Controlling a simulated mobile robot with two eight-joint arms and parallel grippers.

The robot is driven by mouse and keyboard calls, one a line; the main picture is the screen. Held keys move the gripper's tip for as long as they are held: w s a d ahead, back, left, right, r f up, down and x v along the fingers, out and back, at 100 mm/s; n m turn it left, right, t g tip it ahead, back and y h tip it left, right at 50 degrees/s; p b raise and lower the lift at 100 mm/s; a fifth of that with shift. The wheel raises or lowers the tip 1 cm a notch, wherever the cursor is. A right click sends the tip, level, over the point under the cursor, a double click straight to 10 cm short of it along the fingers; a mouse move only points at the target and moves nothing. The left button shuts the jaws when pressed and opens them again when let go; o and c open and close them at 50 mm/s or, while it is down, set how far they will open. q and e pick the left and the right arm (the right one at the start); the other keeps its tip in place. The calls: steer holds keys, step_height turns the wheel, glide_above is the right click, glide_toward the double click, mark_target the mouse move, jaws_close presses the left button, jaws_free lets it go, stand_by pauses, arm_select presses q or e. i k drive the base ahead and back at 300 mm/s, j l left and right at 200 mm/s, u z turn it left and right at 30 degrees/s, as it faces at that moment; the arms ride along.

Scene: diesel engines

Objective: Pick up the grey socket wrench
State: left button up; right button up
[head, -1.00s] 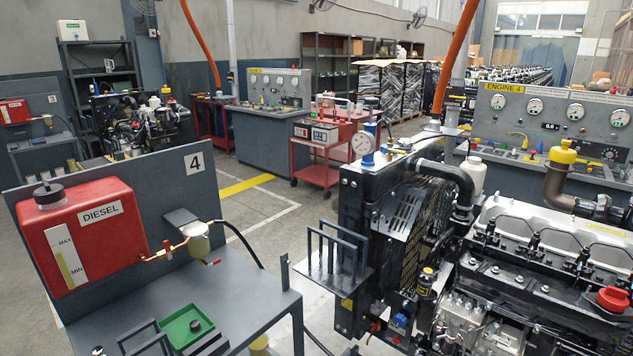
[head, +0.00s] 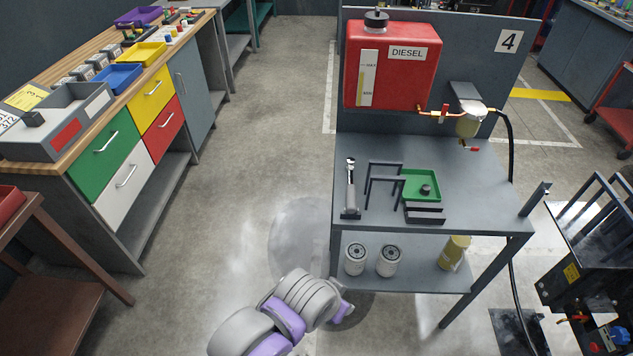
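A slim grey tool that looks like the socket wrench (head: 350,186) is at the left end of the grey workbench top (head: 465,190). Its bright head points to the back and its lower end meets a small dark block (head: 350,213). I cannot tell whether it lies flat or leans. Nothing grips it. Grey and purple links of one of my arms show at the bottom, in front of the bench and below its top. No gripper fingers can be made out in the head view.
Dark frames (head: 384,180) and a green tray (head: 422,186) stand close right of the wrench. A red diesel tank (head: 391,66) is behind. Filters (head: 355,259) sit on the lower shelf. A drawer bench (head: 105,143) is at left; open floor lies between.

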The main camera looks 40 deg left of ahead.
mark_target(351, 189)
steer(key=u, duration=1.1)
steer(key=z, duration=1.6)
steer(key=l+z, duration=0.1)
steer(key=z, duration=0.75)
steer(key=l+z, duration=0.1)
steer(key=z, duration=0.3)
steer(key=i+z, duration=0.1)
steer(key=z, duration=0.35)
steer(key=i+l+z, duration=0.1)
steer(key=i+l, duration=0.15)
steer(key=i, duration=0.1)
